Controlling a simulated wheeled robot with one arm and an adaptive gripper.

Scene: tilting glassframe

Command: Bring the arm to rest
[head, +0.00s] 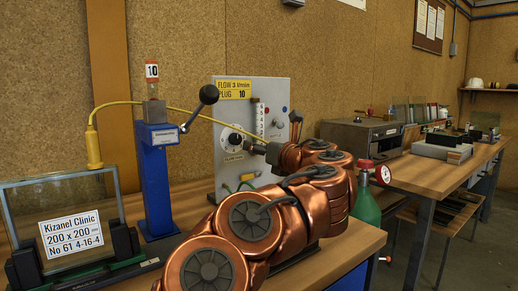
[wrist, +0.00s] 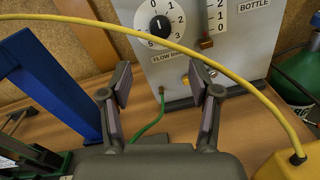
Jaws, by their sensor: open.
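My copper-coloured arm (head: 255,222) reaches from the bottom of the head view, bent, toward the grey flow panel (head: 281,92). My gripper (wrist: 165,98) is open and empty in the wrist view, its two fingers apart with bare wooden bench and a green hose (wrist: 150,127) seen between and beyond them. In the head view the dark gripper (head: 262,150) is small, in front of the panel near its dial, and partly hidden by my arm. A yellow hose (wrist: 190,45) arcs across the wrist view above the fingers; contact with them is not seen.
A blue stand (head: 155,185) with a black-knobbed lever is left of the panel. A labelled glass unit (head: 68,210) sits in a black holder at far left. A green bottle with a gauge (head: 366,212) is right of my arm. A second bench (head: 420,165) carries equipment.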

